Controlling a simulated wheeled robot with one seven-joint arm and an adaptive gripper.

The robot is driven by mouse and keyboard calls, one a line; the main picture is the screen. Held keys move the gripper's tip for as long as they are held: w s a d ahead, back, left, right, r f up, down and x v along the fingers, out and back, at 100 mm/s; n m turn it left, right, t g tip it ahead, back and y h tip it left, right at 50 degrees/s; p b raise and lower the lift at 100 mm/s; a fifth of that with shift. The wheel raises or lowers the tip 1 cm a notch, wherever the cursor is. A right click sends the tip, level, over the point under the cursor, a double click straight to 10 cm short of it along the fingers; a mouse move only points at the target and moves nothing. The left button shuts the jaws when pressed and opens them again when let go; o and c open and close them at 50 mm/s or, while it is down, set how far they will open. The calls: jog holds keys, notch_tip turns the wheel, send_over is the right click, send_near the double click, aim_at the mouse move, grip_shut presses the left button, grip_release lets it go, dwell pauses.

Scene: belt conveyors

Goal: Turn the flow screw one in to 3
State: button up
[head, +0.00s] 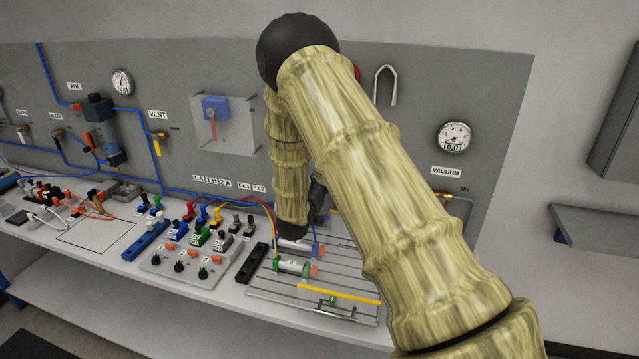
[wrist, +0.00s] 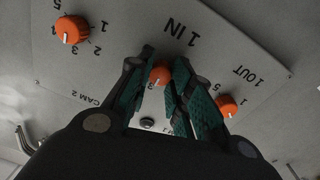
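In the wrist view, the 1 IN flow screw is a small orange knob (wrist: 161,74) with a pale pointer mark, on a light grey panel (wrist: 115,30). The label 1 IN stands beyond it, and a 3 is printed close beside it on the left. My gripper (wrist: 163,66) has its two green-padded fingers on either side of this knob. The fingers are apart, with a sliver of panel showing on the left; contact on the right side cannot be told. In the head view my arm covers the area, and the gripper's fingers cannot be made out.
Other orange knobs sit at the upper left (wrist: 72,29) and, by the label 1 OUT, at the right (wrist: 228,106), close to the right finger. In the head view, the bench holds a slotted plate (head: 270,286), a control box (head: 160,268), hoses and cables.

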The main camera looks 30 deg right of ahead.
jog(key=o, duration=0.4)
jog(key=v, duration=1.2)
jog(key=shift+r, duration=0.1)
